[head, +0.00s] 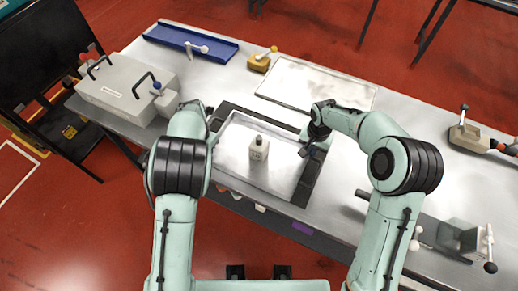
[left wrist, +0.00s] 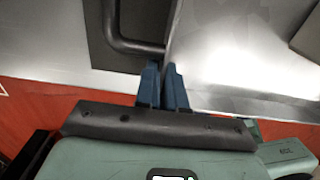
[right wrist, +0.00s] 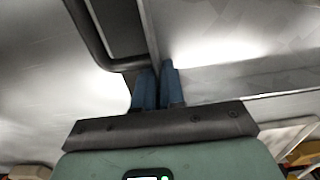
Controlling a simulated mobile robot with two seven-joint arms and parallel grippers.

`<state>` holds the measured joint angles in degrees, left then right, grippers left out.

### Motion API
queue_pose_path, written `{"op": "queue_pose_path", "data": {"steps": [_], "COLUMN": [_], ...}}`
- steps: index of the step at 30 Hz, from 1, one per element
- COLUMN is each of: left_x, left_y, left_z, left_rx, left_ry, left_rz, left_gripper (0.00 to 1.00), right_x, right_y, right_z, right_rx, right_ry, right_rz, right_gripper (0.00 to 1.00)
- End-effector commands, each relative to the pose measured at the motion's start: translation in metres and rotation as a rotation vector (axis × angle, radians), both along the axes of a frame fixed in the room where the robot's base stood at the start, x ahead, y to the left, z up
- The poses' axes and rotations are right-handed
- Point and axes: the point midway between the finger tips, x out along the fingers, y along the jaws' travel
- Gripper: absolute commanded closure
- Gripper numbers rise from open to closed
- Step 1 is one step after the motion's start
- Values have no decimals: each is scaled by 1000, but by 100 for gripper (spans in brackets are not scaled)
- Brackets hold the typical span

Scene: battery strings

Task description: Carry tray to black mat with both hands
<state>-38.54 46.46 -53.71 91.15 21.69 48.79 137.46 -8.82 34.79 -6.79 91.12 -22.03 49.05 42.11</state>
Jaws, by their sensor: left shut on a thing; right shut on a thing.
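The silver tray (head: 235,160) lies over the black mat (head: 304,190) in the head view, with dark mat showing along its far and right sides. I cannot tell whether the tray touches the mat or hangs just above it. My left gripper (left wrist: 165,70) is shut on the tray's left side, by a dark handle bar (left wrist: 135,46). My right gripper (head: 305,148) is shut on the tray's right side; its blue fingers also show in the right wrist view (right wrist: 158,72).
A grey case with black handles (head: 125,85) stands at the table's left end. A blue tray (head: 190,42), a yellow block (head: 262,60) and a pale rectangular panel (head: 315,85) lie behind. A clamp-like fixture (head: 455,238) is at right. The near table edge is close.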

Motion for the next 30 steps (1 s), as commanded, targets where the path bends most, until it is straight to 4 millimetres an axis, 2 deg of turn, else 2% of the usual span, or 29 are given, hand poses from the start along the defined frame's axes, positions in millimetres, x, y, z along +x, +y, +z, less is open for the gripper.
{"op": "queue_pose_path", "data": {"steps": [3, 4, 6, 17, 20, 30], "left_x": [-5, -4, -4, -3, -2, -2], "left_y": [0, 0, 0, 0, -1, -1], "left_z": [-13, -10, -9, -3, 10, 81], "left_rx": [0, 0, 0, 0, -1, -1], "left_ry": [4, 5, 5, 4, 0, 0], "left_rz": [0, 0, 0, 0, -2, -2], "left_gripper": [100, 81, 66, 66, 66, 66], "right_x": [-5, -4, -3, -3, -3, -3], "right_y": [0, 0, 0, 0, 0, 0], "right_z": [-12, -10, -9, -8, -8, -8], "right_rx": [0, 0, -1, 0, 0, 0], "right_ry": [5, 7, 5, 4, 4, 4], "right_rz": [0, 0, 0, 0, 0, 0], "right_gripper": [100, 81, 66, 66, 66, 66]}}
